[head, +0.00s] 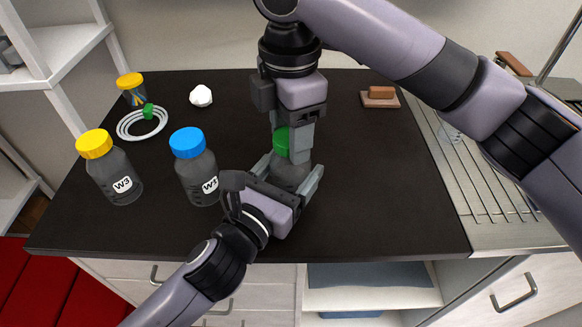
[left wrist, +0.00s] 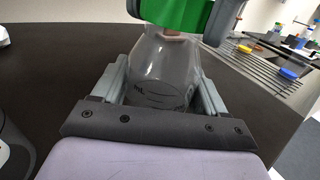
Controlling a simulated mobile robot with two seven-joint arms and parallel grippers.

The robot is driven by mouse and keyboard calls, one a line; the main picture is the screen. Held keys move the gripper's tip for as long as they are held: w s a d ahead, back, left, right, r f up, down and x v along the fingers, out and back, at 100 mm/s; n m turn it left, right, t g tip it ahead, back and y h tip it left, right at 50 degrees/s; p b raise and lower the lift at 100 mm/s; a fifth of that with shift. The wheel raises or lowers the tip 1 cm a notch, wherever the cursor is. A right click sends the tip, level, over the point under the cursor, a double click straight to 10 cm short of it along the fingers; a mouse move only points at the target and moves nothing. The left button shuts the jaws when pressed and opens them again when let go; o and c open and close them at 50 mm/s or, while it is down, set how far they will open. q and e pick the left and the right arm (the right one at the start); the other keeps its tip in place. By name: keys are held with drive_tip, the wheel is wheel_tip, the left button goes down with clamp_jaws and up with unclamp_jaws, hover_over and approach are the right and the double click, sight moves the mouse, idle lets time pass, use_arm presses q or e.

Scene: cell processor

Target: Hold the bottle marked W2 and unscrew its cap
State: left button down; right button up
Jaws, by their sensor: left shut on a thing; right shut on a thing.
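A dark grey bottle (head: 290,172) with a green cap (head: 282,140) stands on the black counter between my two grippers. Its label is hidden, so I cannot read the mark. My left gripper (head: 288,177) is shut around the bottle's body; the left wrist view shows the translucent bottle (left wrist: 160,72) between its fingers. My right gripper (head: 291,143) comes from above and is shut on the green cap, which also shows in the left wrist view (left wrist: 178,14). I cannot tell whether the cap is still seated on the neck.
A blue-capped bottle (head: 196,168) stands close left of my left gripper. Behind are a white ring (head: 142,123), a small yellow-lidded jar (head: 132,90) and a white lump (head: 201,96).

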sight(279, 186)
drive_tip(key=c, duration=0.5)
drive_tip(key=shift+c, duration=0.2)
drive_tip(key=shift+r, duration=0.2)
drive_tip(key=shift+r, duration=2.45)
use_arm(q)
unclamp_jaws()
drive_tip(key=shift+v, duration=3.75)
